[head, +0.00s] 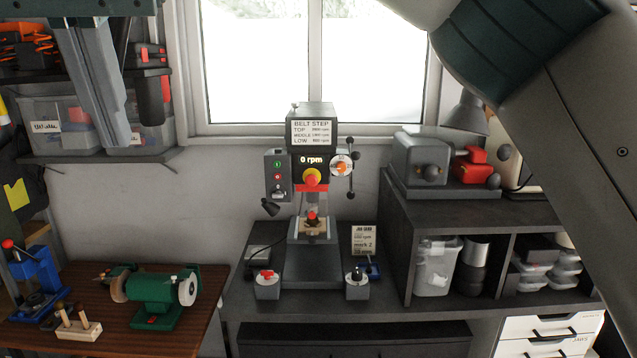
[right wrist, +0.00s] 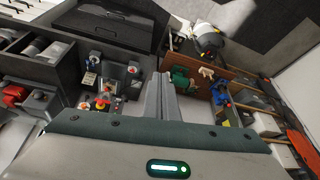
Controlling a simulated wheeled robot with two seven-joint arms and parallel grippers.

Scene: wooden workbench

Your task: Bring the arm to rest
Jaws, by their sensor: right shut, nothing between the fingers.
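My right arm (head: 575,140) comes in from the right edge and passes out of the top of the head view. My right gripper (head: 116,142) hangs in at the upper left with its long grey fingers pointing down. It is in the air in front of the wall shelf and touches nothing that I can see. In the right wrist view its fingers (right wrist: 160,84) are together and empty. My left gripper is in neither view.
A drill press (head: 312,200) showing 0 rpm stands on the dark bench. A green bench grinder (head: 153,289) and a blue press (head: 35,275) stand on the wooden bench at left. The shelf (head: 100,157) holds bins behind my gripper. A grey machine (head: 420,162) stands at right.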

